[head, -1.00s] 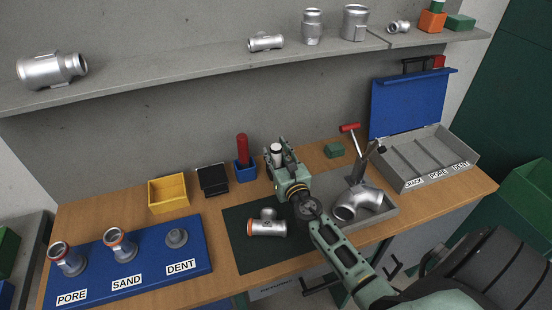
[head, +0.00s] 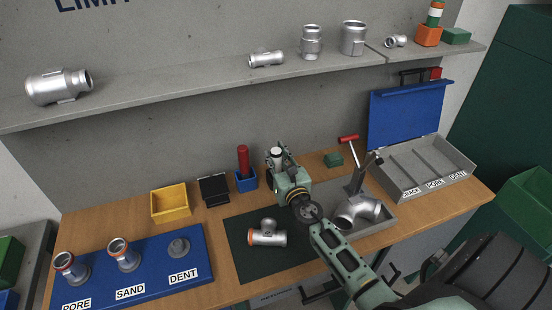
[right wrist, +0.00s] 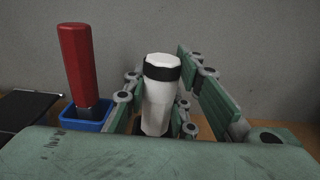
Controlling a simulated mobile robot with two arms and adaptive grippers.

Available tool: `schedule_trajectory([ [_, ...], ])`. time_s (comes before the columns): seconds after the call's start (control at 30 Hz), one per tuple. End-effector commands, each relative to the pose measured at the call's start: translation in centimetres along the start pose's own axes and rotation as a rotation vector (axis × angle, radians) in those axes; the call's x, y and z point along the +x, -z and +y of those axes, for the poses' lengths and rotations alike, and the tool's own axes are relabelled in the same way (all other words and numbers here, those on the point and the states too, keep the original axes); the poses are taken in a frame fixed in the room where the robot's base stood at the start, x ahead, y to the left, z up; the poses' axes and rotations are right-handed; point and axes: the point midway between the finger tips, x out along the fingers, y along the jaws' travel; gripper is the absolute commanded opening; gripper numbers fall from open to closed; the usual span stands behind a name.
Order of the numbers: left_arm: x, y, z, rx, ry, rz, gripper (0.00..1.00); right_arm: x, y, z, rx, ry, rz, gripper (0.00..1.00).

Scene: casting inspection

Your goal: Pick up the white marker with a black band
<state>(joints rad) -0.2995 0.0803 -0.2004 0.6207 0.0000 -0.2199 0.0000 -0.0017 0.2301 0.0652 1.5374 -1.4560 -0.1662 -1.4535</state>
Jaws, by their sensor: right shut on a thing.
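The white marker with a black band (right wrist: 158,100) stands upright between the fingers of my right gripper (right wrist: 172,95) in the right wrist view. The black band is near its top. In the head view the marker (head: 276,156) shows as a white tip with a dark band above my right gripper (head: 281,163). My right gripper is shut on the marker. The marker's lower end is hidden behind the gripper body, so I cannot tell whether it touches anything below. My left gripper is not in view.
A red marker (head: 243,158) stands in a blue cup (head: 246,181) just left. A yellow bin (head: 171,204) and a black holder (head: 214,190) are farther left. A silver casting (head: 267,234) lies on the dark mat (head: 237,254). A red-handled tool (head: 349,139) stands to the right.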

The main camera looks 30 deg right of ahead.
Motion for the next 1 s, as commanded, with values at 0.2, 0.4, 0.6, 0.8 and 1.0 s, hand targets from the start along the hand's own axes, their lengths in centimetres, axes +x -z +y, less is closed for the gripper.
schedule_trajectory([
  [0.2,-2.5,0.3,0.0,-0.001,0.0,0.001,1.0,-1.3,-3.2,-2.7,-0.007,-0.001,0.001,0.0],
  [0.4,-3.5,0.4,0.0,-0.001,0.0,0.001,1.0,-3.0,-5.4,-6.2,-0.007,-0.002,0.0,0.0],
  [0.6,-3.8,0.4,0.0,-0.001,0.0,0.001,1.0,-4.3,-7.1,-9.0,-0.006,-0.002,0.0,0.0],
  [0.8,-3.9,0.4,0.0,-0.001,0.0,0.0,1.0,-4.9,-8.0,-10.3,-0.002,-0.001,0.0,0.0],
  [1.0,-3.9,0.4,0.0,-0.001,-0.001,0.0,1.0,-5.0,-8.2,-10.6,-0.001,-0.001,-0.001,0.0],
])
